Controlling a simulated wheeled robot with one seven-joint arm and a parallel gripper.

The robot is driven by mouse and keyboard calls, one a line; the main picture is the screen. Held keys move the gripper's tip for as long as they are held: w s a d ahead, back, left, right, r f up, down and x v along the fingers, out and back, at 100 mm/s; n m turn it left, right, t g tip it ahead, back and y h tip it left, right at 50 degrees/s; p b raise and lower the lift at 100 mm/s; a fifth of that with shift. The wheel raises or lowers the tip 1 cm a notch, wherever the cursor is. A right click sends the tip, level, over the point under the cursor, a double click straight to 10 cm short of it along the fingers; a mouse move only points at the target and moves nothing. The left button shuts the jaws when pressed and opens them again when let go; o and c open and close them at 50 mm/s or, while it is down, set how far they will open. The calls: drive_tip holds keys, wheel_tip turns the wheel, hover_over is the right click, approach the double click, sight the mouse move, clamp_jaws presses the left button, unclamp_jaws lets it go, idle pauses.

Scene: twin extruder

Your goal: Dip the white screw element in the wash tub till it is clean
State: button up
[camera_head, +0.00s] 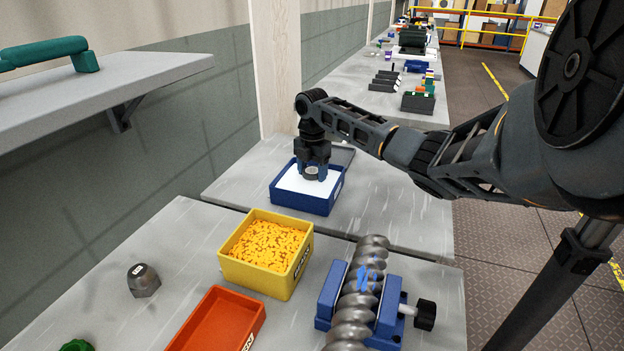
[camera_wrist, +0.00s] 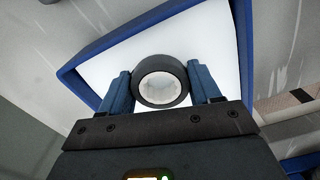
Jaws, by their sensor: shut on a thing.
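My gripper (camera_head: 313,172) is over the blue wash tub (camera_head: 303,203), which is filled with a flat white surface. In the wrist view my gripper (camera_wrist: 160,88) has its two blue fingers shut on a round screw element (camera_wrist: 141,91), one finger on each side. The element has a dark grey outer ring and a pale, whitish centre. It also shows small between the fingertips in the head view. It is at or just above the white surface; I cannot tell whether it touches. The tub's blue rim (camera_wrist: 75,73) surrounds it in the wrist view.
A yellow bin (camera_head: 238,273) of yellow pellets stands in front of the tub. An orange tray (camera_head: 215,325), a grey hex-based piece (camera_head: 143,281) and a blue clamp (camera_head: 388,318) holding a metal screw (camera_head: 352,312) are nearer. A shelf (camera_head: 100,88) juts out at left.

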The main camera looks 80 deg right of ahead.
drive_tip(key=shift+r, duration=0.1)
wheel_tip(320, 180, up, 9)
drive_tip(key=p, duration=0.8)
drive_tip(key=shift+r, duration=0.15)
drive_tip(key=shift+r, duration=0.1)
idle(1.4)
drive_tip(key=shift+r+p, duration=0.45)
drive_tip(key=shift+r, duration=1.45)
